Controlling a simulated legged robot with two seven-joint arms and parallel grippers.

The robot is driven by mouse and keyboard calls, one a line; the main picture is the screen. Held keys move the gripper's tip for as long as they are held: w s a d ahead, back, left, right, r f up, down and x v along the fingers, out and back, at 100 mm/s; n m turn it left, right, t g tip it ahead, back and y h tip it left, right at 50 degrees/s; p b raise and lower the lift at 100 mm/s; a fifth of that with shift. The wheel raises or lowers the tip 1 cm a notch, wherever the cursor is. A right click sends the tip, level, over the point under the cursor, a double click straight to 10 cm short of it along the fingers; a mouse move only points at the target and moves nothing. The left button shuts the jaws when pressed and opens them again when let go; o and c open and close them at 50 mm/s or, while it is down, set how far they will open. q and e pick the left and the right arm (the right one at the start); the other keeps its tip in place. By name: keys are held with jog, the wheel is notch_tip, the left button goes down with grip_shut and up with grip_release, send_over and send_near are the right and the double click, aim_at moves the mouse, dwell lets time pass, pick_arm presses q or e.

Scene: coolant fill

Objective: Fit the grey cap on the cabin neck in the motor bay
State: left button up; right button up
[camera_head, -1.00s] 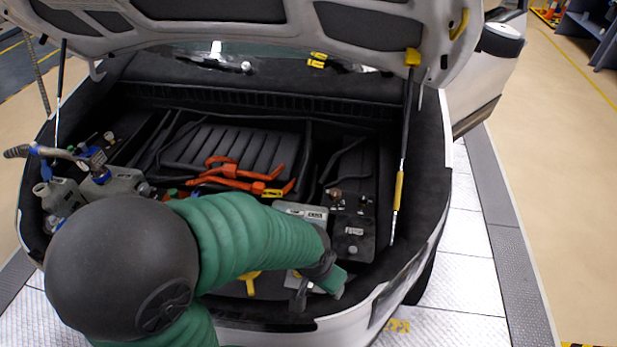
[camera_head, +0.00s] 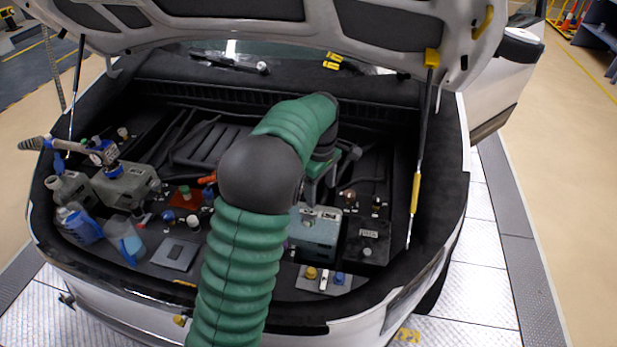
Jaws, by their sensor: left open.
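My left arm comes up from the bottom and bends right over the motor bay. My left gripper (camera_head: 345,155) is at the right-centre of the bay, above the grey box (camera_head: 315,235). It is open, and I see nothing held in it, though its fingers are small and partly hidden. I cannot single out the grey cap for sure. I cannot tell which neck is the cabin neck. My right gripper is not in view.
A plate at the front holds a yellow cap (camera_head: 311,273) and a blue cap (camera_head: 340,279). Bottles (camera_head: 80,225), a clear jug (camera_head: 125,240) and a hose nozzle (camera_head: 60,146) crowd the left side. The raised hood (camera_head: 400,70) and its right strut (camera_head: 418,180) bound the space.

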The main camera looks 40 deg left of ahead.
pick_arm(q)
jog(key=w+a+n, duration=0.2)
jog(key=a+n, duration=0.3)
jog(key=a, duration=0.1)
send_over(309, 212)
notch_tip(309, 212, down, 5)
jog(key=shift+g, duration=0.3)
jog(key=f, duration=1)
jog(key=shift+a, duration=0.35)
jog(key=shift+d+f, duration=0.15)
jog(key=shift+f, duration=0.2)
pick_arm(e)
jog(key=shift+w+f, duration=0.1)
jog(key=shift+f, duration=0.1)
pick_arm(q)
jog(key=shift+d, duration=0.1)
